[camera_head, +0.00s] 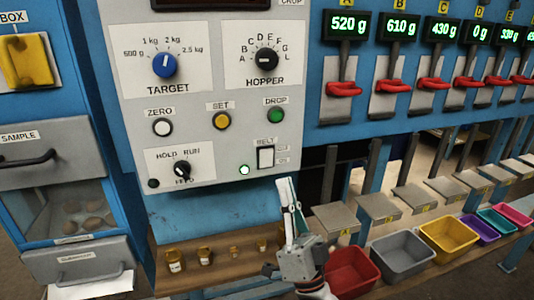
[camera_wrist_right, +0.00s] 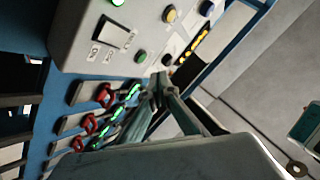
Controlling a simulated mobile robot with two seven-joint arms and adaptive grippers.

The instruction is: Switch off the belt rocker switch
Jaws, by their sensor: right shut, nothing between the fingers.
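The belt rocker switch (camera_head: 265,157) is a white rocker in a dark frame at the lower right of the grey control panel, under a BELT label. My left gripper is out of view.
The panel also carries a blue TARGET knob (camera_head: 164,65), a HOPPER knob (camera_head: 266,59), a yellow SET button (camera_head: 222,121) and a green DROP button (camera_head: 276,115). Red levers (camera_head: 343,89) stand to the right. A wooden shelf (camera_head: 215,272) with small brass weights and a red bin (camera_head: 351,272) lie below.

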